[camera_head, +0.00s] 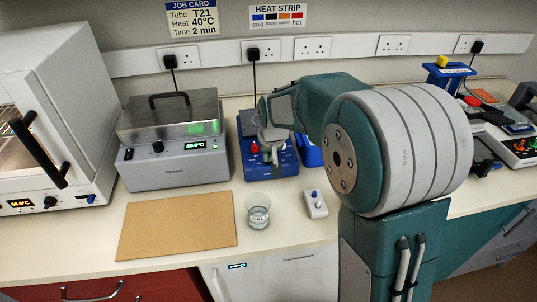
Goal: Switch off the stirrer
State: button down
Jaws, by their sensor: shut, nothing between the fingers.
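A blue bench unit (281,166), which looks like the stirrer, stands at the back of the bench, right of the grey bath. A red knob (254,148) and small pale controls show on its front. My arm reaches over from the right, and my gripper (272,140) points down at the unit, close to its front controls and just right of the red knob. The gripper is small and partly merged with the unit behind it; its fingers look shut and empty. I cannot tell whether it touches the unit.
A grey bath with a metal lid (168,112) and an oven (50,120) stand left. A brown board (178,224), a glass beaker (258,212) and a small white box with a blue knob (316,204) lie in front. Further devices (512,140) crowd the right.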

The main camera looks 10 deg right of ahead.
jog(key=shift+s+d+f, duration=0.1)
jog(key=shift+d+f, duration=0.05)
jog(key=shift+d+r, duration=0.25)
jog(key=shift+d, duration=0.45)
jog(key=w+v, duration=0.1)
jog(key=v, duration=1.2)
jog(key=shift+d+r, duration=0.2)
jog(key=shift+r, duration=0.3)
